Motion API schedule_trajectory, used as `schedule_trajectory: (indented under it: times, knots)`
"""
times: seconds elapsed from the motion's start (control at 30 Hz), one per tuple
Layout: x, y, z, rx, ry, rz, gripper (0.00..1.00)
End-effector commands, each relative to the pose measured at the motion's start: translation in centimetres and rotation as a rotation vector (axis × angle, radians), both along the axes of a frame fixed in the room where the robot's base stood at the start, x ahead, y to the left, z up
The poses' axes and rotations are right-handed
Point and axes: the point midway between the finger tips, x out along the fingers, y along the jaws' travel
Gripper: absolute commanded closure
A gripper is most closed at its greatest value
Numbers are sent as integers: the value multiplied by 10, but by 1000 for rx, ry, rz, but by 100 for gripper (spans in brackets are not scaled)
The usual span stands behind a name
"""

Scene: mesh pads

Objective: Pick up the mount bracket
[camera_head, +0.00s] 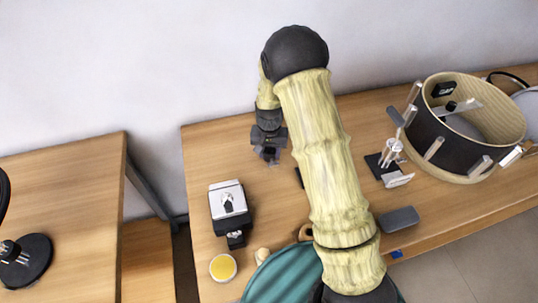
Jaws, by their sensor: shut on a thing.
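My gripper (268,153) is at the back left of the wooden table, pointing down. It is shut on a small dark piece, which I take to be the mount bracket; its shape is mostly hidden by the fingers. I cannot tell whether the piece touches the table. My pale, wood-patterned arm crosses the middle of the view and hides part of the table.
A drum (460,130) stands at the right, with a clear and metal fitting (390,158) beside it. A grey pad (398,219) lies near the front edge. A black and silver device (229,205) and a yellow disc (223,268) are at the left.

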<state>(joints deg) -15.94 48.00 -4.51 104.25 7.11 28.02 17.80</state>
Motion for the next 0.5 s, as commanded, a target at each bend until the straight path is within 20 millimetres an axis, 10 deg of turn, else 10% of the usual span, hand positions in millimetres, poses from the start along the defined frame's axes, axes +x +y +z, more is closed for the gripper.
schedule_trajectory:
  times: [0.5]
  knots:
    - [0,1,81,1,-1,3,88]
